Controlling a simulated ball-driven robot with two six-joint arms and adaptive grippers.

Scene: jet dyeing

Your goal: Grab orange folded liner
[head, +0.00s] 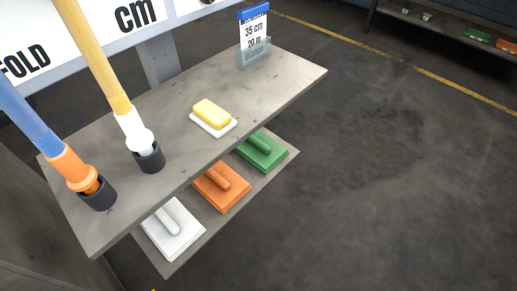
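Neither of my grippers is in view.
The upper grey shelf (190,95) holds a yellow block (211,112) on a white base, a label stand (254,40) and two poles in black cups (150,158) (98,194). Dark floor (400,190) to the right is clear. Another low shelf (440,25) stands far right.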

